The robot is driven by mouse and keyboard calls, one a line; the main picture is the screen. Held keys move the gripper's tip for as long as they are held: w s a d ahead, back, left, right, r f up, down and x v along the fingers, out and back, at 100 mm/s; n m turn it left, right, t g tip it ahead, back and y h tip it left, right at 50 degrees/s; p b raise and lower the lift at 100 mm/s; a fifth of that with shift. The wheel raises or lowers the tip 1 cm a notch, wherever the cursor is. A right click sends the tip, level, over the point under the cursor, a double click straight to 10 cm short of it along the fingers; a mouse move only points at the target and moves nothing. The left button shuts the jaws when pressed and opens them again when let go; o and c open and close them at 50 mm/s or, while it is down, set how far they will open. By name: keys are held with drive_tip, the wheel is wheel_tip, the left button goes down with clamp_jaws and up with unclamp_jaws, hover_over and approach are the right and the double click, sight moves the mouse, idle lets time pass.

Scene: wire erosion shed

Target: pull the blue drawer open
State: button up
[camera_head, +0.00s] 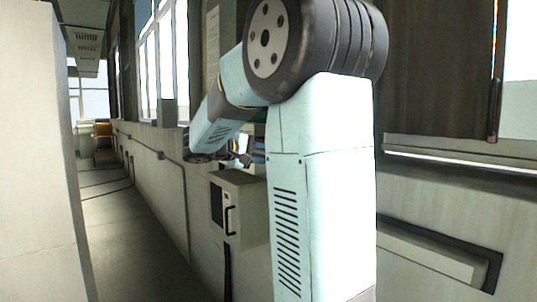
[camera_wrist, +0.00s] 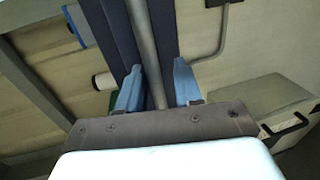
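My gripper (camera_wrist: 157,68) shows in the wrist view with its two light-blue fingers apart. A grey bar (camera_wrist: 147,45) runs between the fingers in the picture, with gaps on both sides, and I see no grip on it. Dark navy surfaces (camera_wrist: 165,25) lie behind and beside the bar; I cannot tell whether they belong to the blue drawer. A brighter blue-edged piece (camera_wrist: 77,25) is at the upper left, and I cannot tell what it is. No drawer front or drawer handle is clearly visible. In the head view my arm hides most of the area around the gripper.
A pale cabinet (camera_head: 247,192) with a black handle (camera_head: 230,220) stands by the wall and also shows at right in the wrist view (camera_wrist: 255,100). A white roll (camera_wrist: 103,81) lies left of the fingers. A large pale block (camera_head: 35,150) bounds the aisle (camera_head: 125,240), whose floor is clear.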

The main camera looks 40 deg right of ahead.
drive_tip(key=v, duration=1.3)
drive_tip(key=shift+a, duration=0.4)
drive_tip(key=s+a+f+t+y, duration=0.2)
drive_tip(key=s+a+f+y, duration=0.2)
drive_tip(key=s+f+y, duration=0.3)
drive_tip(key=s+a+f+t+y, duration=0.3)
drive_tip(key=s+a+f+y, duration=0.2)
drive_tip(key=s, duration=1.1)
wheel_tip(320, 180, down, 4)
drive_tip(key=y, duration=0.3)
drive_tip(key=shift+a+y, duration=0.2)
drive_tip(key=shift+y, duration=0.1)
